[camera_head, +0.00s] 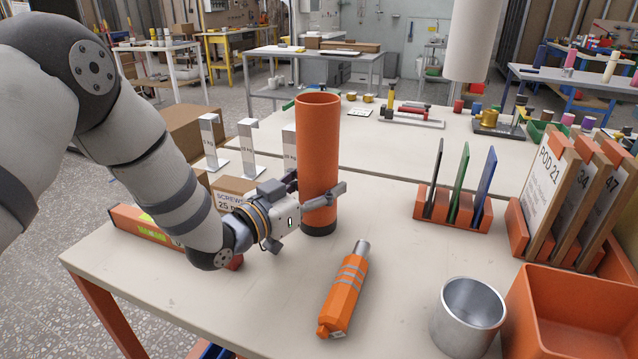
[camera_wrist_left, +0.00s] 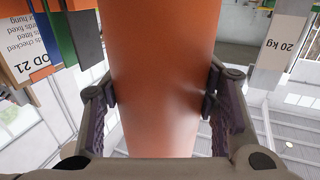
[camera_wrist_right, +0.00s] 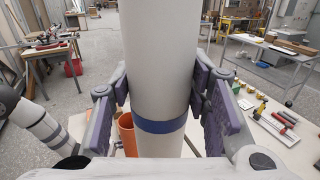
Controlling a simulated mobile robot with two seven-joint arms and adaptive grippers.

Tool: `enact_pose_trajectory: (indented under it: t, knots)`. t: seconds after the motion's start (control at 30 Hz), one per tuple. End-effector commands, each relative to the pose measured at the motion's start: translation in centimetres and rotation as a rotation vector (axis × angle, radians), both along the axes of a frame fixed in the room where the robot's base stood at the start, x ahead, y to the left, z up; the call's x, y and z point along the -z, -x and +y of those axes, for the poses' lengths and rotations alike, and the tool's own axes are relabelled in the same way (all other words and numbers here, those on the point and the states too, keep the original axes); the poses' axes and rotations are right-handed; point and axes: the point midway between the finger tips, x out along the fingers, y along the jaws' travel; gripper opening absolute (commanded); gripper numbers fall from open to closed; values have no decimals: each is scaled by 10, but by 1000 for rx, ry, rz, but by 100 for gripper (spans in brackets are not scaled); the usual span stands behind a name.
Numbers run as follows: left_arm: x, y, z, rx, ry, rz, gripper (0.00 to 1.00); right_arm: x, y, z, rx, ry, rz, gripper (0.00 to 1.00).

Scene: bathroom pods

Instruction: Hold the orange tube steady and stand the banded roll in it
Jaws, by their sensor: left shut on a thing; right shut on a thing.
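The orange tube (camera_head: 317,135) stands upright on the table, open at the top, with a dark band at its foot. My left gripper (camera_head: 318,195) is shut around its lower half; the left wrist view shows both fingers against the tube (camera_wrist_left: 165,60). The banded roll (camera_head: 471,38) hangs upright at the top right of the head view, above and to the right of the tube, clear of it. In the right wrist view the roll (camera_wrist_right: 160,50) is white with a blue band. My right gripper (camera_wrist_right: 160,95) is shut on it just above the band.
An orange tool (camera_head: 345,290) lies in front of the tube. A metal cup (camera_head: 467,318) and an orange bin (camera_head: 570,310) stand front right. A rack of coloured plates (camera_head: 453,210) and a file rack (camera_head: 565,240) are at right. Weight stands (camera_head: 248,150) are behind left.

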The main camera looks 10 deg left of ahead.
Motion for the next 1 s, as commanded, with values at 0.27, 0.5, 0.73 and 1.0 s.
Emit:
enact_pose_trajectory:
  t: [0.27, 0.5, 0.73, 1.0]
  knots:
    - [-1, 0, 0, 0, 1, -1, 21, -1, 0, 1, 0, 0, -1, 11]
    - [-1, 0, 0, 0, 1, -1, 21, -5, -7, 65, -7, 9, -4, 11]
    - [-1, 0, 0, 0, 0, -1, 21, -1, -27, 166, 122, 13, -10, 11]
    - [-1, 0, 0, 0, 1, -1, 21, 0, -40, 199, 262, 3, -4, 11]
